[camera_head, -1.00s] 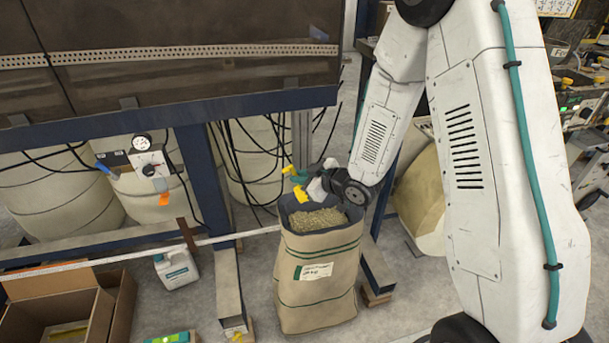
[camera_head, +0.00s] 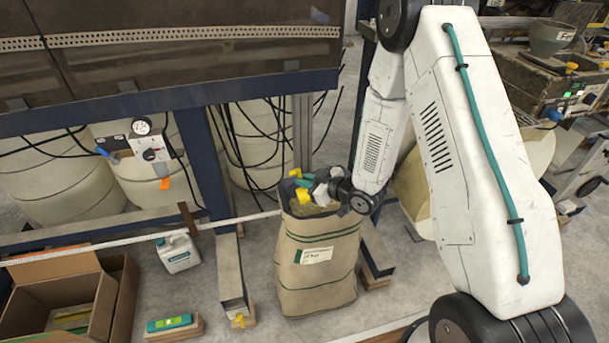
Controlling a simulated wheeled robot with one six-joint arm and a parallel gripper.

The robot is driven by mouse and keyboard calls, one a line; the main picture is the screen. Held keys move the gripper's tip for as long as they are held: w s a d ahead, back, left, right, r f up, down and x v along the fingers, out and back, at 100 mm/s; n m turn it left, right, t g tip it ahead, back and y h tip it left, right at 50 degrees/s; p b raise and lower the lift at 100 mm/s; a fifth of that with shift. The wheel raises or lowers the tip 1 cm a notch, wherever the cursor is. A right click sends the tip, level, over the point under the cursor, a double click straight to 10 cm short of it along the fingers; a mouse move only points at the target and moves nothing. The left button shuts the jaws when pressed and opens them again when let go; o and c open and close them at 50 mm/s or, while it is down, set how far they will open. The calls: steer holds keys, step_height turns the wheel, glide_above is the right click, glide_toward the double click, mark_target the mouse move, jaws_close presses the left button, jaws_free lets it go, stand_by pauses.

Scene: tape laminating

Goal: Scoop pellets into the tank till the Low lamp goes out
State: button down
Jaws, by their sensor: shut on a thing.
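The tan sack of pellets (camera_head: 318,270) stands open on the floor at centre, with a printed label and green stripes. Some pellets (camera_head: 300,210) show at its mouth, mostly hidden by my gripper. My gripper (camera_head: 308,186), with yellow fingertips, is down in the sack's mouth, shut on a teal piece that looks like the scoop's handle (camera_head: 305,182). The scoop's bowl cannot be made out. At the upper right is a machine with a grey hopper (camera_head: 552,38) whose label starts "Fe"; I cannot tell whether this is the tank. Small green lights (camera_head: 567,94) glow there; no Low lamp is readable.
A blue frame post (camera_head: 203,165) and hanging black cables stand behind and left of the sack. A white jug (camera_head: 178,252), an open cardboard box (camera_head: 75,295) and a teal item on a block (camera_head: 170,324) lie at left. Large pale drums stand behind.

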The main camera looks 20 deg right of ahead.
steer(key=shift+m+y, duration=0.3)
steer(key=shift+d+f, duration=0.2)
steer(key=shift+f, duration=0.85)
steer(key=shift+d+f, duration=0.15)
steer(key=shift+f, duration=0.9)
steer(key=shift+d+f+n+h, duration=0.5)
steer(key=shift+d+f, duration=0.85)
steer(key=shift+d, duration=2.05)
steer(key=shift+a+r+n+g+h, duration=0.25)
steer(key=shift+a+r+n+h, duration=0.8)
steer(key=shift+h, duration=0.7)
steer(key=shift+a+r+n+g+h, duration=0.3)
steer(key=shift+a+r+n+h, duration=0.4)
steer(key=shift+a+n+h, duration=0.85)
steer(key=shift+a+r+n+g+h, duration=0.25)
steer(key=shift+a+r+n+h, duration=0.7)
steer(key=shift+h, duration=0.95)
steer(key=shift+n+h, duration=0.25)
steer(key=shift+h, duration=0.05)
steer(key=shift+a+r, duration=0.25)
steer(key=shift+r, duration=0.5)
steer(key=shift+a+r, duration=0.3)
steer(key=shift+r, duration=0.4)
steer(key=shift+a+r, duration=0.25)
steer(key=shift+r, duration=0.5)
